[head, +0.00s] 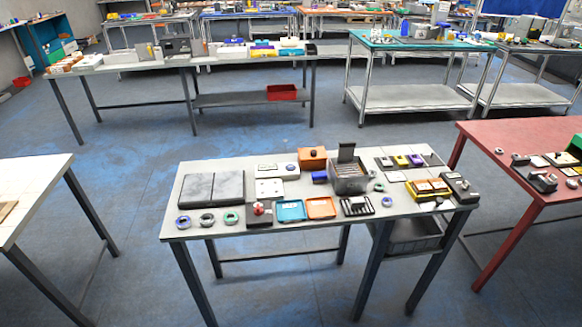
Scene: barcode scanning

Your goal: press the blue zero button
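A grey table (219,234) stands in front of me with several small devices and containers on it. I cannot make out a blue zero button for certain at this size. A small blue object (319,177) sits near the middle of the table, beside a grey metal box (349,180) with a raised lid. A dark device (459,187) stands at the right end, next to a yellow and black item (428,188). Neither of my grippers is in view.
A blue tray (290,210) and an orange tray (321,207) lie near the front edge. Two dark grey plates (212,187) lie at the left.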

